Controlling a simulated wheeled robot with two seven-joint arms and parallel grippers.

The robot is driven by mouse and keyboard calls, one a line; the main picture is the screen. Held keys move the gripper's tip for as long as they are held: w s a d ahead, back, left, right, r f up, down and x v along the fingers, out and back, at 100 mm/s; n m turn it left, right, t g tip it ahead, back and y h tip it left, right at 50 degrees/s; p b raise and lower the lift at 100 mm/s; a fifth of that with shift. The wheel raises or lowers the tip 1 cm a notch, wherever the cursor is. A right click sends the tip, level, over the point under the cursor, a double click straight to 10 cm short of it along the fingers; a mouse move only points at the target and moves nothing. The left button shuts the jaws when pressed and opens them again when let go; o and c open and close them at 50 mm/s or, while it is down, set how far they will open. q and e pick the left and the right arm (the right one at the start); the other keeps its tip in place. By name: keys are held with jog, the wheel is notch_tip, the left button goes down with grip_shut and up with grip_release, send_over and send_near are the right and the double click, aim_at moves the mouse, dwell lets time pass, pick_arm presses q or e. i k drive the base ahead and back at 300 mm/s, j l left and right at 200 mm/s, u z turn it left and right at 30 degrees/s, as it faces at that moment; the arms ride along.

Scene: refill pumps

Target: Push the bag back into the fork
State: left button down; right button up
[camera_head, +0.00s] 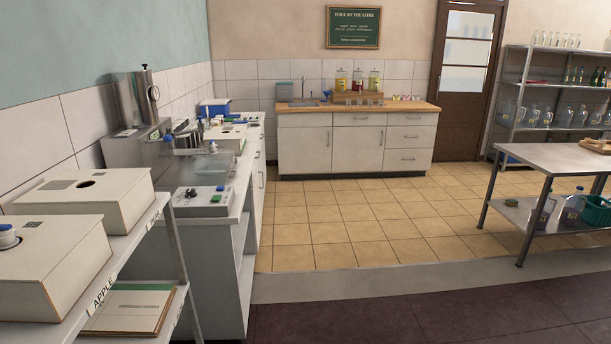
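Neither of my grippers is in view. I cannot make out a bag or a fork for certain. Two cream boxes lie on the shelf at the left, above an APPLE label. The nearer box (55,272) has a white and blue cap (8,236) at its left edge. The farther box (125,199) has a dark round hole in its top and no cap showing there. Any bag inside the boxes is hidden. A grey device (203,202) with buttons stands on the counter beyond, near a clear cover.
A wooden-topped counter (430,107) with dispensers is at the back wall. A metal table (560,158) with a green basket (597,212) stands at the right. The tiled floor (370,230) between is clear.

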aim_at(219, 162)
jog(key=i, duration=1.7)
jog(key=i+l+u, duration=0.1)
jog(key=i, duration=1.6)
